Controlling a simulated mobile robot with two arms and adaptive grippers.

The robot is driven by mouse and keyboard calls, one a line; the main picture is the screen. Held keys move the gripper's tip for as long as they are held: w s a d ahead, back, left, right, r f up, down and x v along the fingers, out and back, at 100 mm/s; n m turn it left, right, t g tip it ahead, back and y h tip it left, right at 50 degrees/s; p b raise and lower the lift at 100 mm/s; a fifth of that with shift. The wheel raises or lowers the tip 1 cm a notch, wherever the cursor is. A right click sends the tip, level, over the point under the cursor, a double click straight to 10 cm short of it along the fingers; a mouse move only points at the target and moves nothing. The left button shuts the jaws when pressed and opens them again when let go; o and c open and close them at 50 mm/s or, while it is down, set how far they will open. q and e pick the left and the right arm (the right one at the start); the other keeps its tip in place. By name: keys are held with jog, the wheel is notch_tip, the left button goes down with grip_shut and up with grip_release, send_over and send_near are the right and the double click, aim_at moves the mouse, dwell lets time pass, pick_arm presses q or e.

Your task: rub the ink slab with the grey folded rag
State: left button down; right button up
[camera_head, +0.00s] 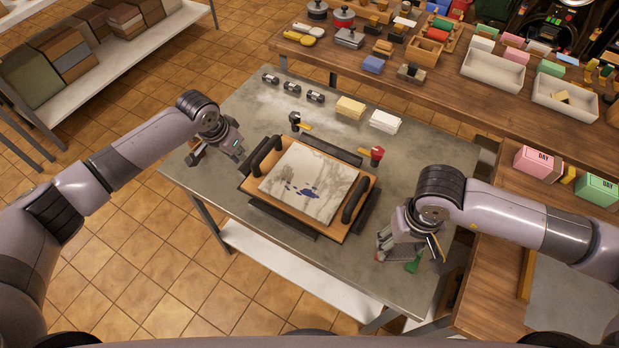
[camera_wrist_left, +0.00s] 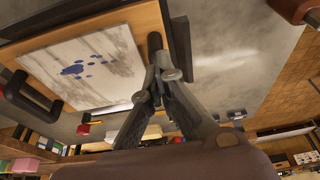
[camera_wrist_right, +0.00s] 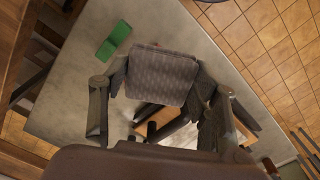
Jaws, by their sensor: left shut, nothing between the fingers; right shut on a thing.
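The ink slab (camera_head: 309,182) is a pale, grey-smudged plate with dark blue ink spots. It lies in a wooden frame with black handles at the table's middle. It also shows in the left wrist view (camera_wrist_left: 88,68). My left gripper (camera_head: 232,150) is shut and empty, left of the frame; its closed fingers (camera_wrist_left: 160,75) show beside a black handle. My right gripper (camera_head: 398,246) is right of the frame, apart from the slab. In the right wrist view it (camera_wrist_right: 160,90) is shut on the grey folded rag (camera_wrist_right: 163,72), a dark patterned pad.
A green block (camera_wrist_right: 114,40) lies on the table near my right gripper. A hammer and a red-headed tool (camera_head: 376,153) lie behind the frame. Small dumbbells (camera_head: 292,88) and yellow and white stacks (camera_head: 350,107) stand farther back. A crowded wooden bench runs along the back right.

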pick_arm(q)
jog(key=v, duration=1.1)
jog(key=shift+r, duration=0.4)
